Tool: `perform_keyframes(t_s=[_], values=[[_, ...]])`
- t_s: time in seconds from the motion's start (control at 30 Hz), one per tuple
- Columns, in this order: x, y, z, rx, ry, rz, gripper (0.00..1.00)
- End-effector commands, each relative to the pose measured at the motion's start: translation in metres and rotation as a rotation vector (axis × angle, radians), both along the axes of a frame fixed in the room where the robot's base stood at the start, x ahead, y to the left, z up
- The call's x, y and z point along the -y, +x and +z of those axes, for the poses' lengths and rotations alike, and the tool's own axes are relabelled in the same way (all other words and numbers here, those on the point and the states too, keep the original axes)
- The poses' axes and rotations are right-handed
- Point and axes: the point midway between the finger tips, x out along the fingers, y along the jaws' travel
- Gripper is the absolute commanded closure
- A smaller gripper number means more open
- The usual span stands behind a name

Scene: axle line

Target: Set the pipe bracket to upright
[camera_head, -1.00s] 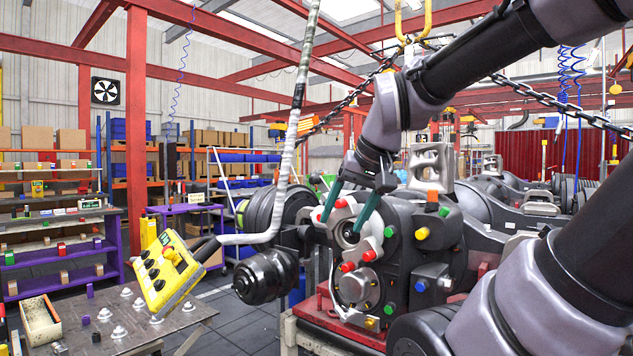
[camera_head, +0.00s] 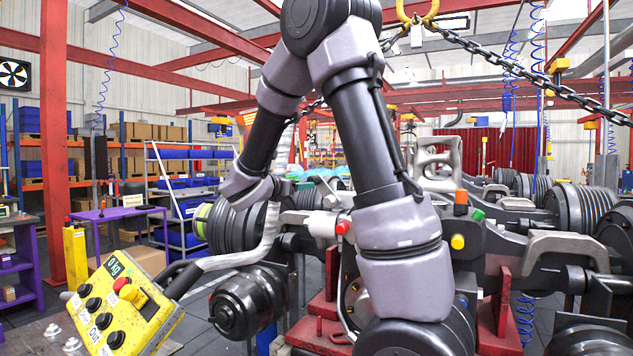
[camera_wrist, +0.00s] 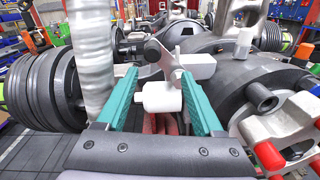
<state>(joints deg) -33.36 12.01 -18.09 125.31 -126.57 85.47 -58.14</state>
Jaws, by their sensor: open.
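My gripper (camera_wrist: 158,82) is open in the wrist view, its two teal fingers apart. A pale piece with a short white cylinder (camera_wrist: 160,98) and a grey plate shows between and just beyond the fingers. It may be the pipe bracket, but I cannot tell for sure, nor whether a finger touches it. Its cylinder lies roughly crosswise in the picture. A ribbed silver hose (camera_wrist: 90,60) runs up beside the left finger. In the head view my arm hides much of the axle housing, and the gripper's jaws cannot be made out clearly.
A yellow control box (camera_head: 122,305) hangs at the lower left of the head view. A chain (camera_head: 535,82) crosses the upper right. A black drum-shaped part (camera_head: 245,302) stands out left of the housing. Ribbed discs (camera_wrist: 45,88) are left of my gripper in the wrist view.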

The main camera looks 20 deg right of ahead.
Motion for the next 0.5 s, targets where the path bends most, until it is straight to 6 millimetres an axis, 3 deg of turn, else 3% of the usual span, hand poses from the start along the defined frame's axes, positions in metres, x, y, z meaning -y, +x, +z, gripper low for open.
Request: perform_keyframes(t_s=[0.17, 0.5], values=[[0.000, 0.015, 0.003, -0.011, -0.054, 0.029, 0.31], [0.050, 0.052, 0.002, -0.012, -0.052, 0.026, 0.31]])
